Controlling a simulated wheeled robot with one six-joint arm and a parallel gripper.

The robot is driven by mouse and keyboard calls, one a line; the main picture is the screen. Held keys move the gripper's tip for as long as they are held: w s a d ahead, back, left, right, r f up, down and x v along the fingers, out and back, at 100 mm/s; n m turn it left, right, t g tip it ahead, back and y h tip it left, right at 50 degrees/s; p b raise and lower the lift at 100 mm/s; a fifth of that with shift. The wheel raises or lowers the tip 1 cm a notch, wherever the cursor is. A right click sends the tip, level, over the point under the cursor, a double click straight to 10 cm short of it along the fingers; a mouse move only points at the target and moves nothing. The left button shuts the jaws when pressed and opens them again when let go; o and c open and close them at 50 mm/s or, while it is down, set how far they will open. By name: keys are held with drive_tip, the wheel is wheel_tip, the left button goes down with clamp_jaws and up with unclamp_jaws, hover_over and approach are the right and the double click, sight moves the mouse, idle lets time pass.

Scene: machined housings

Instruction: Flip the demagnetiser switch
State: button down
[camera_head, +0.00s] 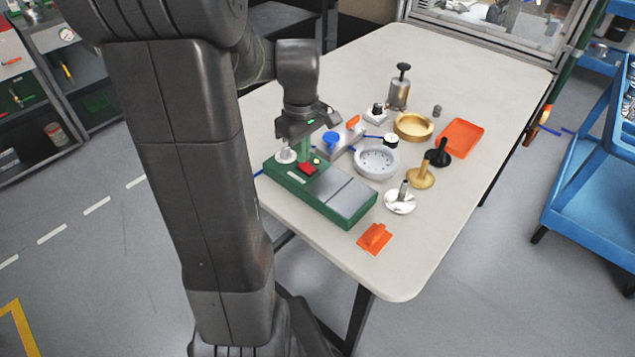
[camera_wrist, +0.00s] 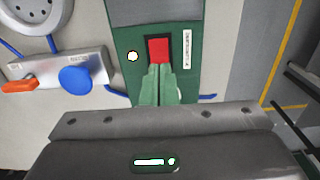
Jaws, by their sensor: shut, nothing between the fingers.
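The demagnetiser is a green box (camera_head: 348,216) with a grey top plate (camera_head: 338,188), at the near left of the table. Its red switch (camera_head: 307,168) shows just below my gripper (camera_head: 304,156) in the head view. In the wrist view the red switch (camera_wrist: 158,50) sits in a dark frame on the green box (camera_wrist: 120,45), beside a white label (camera_wrist: 187,50). My gripper (camera_wrist: 158,68) is shut and empty, its green fingertips at the switch's near edge. I cannot tell whether they touch it. A small lit lamp (camera_wrist: 132,56) is left of the switch.
A grey block with a blue knob (camera_wrist: 76,79) and an orange lever (camera_wrist: 18,86) stands close beside the box. A round grey housing (camera_head: 376,162), a brass ring (camera_head: 413,127) and an orange tray (camera_head: 461,138) stand farther right.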

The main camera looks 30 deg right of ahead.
drive_tip(key=shift+f+b, duration=0.45)
drive_tip(key=shift+f, duration=0.25)
wheel_tip(320, 180, up, 7)
drive_tip(key=p, duration=0.6)
drive_tip(key=shift+r, duration=0.15)
idle(0.3)
drive_tip(key=shift+f, duration=0.2)
wheel_tip(320, 180, down, 7)
drive_tip(key=b, duration=0.6)
drive_tip(key=shift+r, duration=0.15)
drive_tip(key=shift+r, duration=0.1)
